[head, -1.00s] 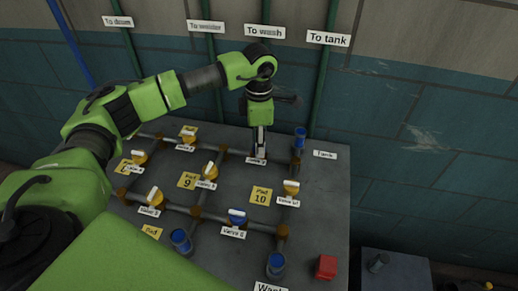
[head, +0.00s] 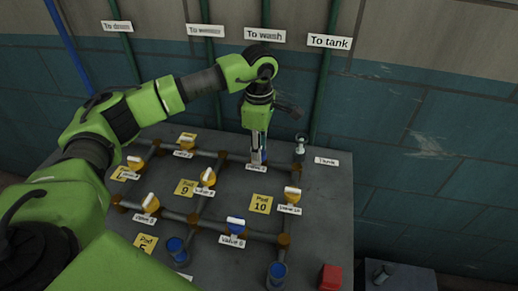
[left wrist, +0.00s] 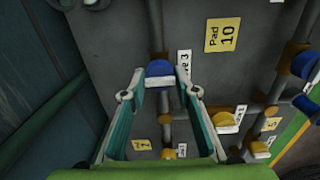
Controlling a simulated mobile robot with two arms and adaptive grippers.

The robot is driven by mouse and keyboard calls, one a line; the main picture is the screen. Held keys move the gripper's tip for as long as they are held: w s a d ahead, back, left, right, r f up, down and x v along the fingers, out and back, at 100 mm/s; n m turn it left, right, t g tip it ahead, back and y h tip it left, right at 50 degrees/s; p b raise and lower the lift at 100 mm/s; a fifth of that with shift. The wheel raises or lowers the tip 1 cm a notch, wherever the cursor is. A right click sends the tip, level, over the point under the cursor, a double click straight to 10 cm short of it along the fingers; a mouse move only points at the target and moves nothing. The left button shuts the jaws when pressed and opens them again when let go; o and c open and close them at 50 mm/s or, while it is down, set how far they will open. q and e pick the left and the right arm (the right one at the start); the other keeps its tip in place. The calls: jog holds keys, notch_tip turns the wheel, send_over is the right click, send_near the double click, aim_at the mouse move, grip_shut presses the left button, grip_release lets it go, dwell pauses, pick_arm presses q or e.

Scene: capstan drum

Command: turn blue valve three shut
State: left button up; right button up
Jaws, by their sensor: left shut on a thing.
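Blue valve three (left wrist: 159,69) is at the end of my left gripper in the left wrist view, its blue knob between the two fingertips. Its label (left wrist: 184,63) is partly cut by the view and reads a 3. My left gripper (head: 257,158) reaches down to the far pipe of the panel in the head view and hides most of the valve there. In the left wrist view the fingers (left wrist: 159,91) are shut on the valve's handle. The exact angle of the handle is hard to tell. My right gripper is not in view.
The grey panel (head: 325,212) carries brown-jointed pipes. Yellow valves (head: 292,195) and another blue valve, valve 6 (head: 236,225), stand nearby. A short upright fitting (head: 300,147) is right of my gripper. A red block (head: 330,277) lies at the front right. The wall stands behind.

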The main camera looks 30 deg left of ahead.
pick_arm(q)
jog(key=shift+r, duration=0.1)
jog(key=o, duration=1.1)
notch_tip(320, 180, up, 12)
